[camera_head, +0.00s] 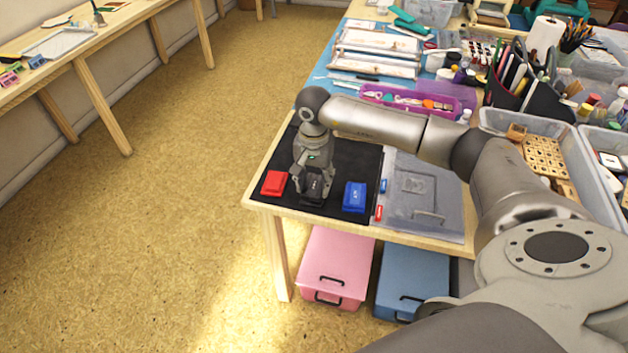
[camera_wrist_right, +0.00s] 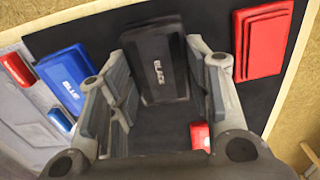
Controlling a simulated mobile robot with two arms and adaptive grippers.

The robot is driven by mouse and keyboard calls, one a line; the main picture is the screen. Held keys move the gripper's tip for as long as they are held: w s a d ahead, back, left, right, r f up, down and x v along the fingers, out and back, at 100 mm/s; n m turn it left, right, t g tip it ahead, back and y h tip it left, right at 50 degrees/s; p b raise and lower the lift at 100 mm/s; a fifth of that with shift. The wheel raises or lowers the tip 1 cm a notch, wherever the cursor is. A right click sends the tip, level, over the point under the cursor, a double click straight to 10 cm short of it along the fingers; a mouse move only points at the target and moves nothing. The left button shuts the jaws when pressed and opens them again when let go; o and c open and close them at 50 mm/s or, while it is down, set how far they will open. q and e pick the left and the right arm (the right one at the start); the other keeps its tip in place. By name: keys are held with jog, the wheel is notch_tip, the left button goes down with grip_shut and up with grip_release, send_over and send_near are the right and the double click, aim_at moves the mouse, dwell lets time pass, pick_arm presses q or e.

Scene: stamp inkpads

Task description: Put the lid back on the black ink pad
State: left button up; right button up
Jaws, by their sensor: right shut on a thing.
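A black piece labelled BLACK (camera_wrist_right: 157,62) lies between the fingers of my right gripper (camera_head: 313,182) over the dark mat. The right wrist view shows the two fingers (camera_wrist_right: 165,85) on either side of it, and the gripper is shut on this black lid. The black-on-black edges do not let me tell whether the pad's base is directly under it or whether they touch. In the head view the lid (camera_head: 315,190) is partly hidden by the gripper. My left gripper is not in view.
A red ink pad (camera_head: 274,183) sits left of my right gripper and a blue one (camera_head: 354,196) sits right. Small blue (camera_head: 383,186) and red (camera_head: 379,212) pieces lie near a clear container lid (camera_head: 440,225). The table's front edge is close; a purple tray (camera_head: 455,96) is behind.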

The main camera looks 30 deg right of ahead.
jog(key=shift+f+b, duration=0.6)
jog(key=shift+b, duration=0.3)
dwell(1.3)
jog(key=o, duration=1.3)
jog(key=shift+c, duration=0.2)
jog(key=shift+r, duration=0.1)
jog(key=shift+r+p, duration=2)
jog(key=shift+r, duration=1.45)
grip_shut()
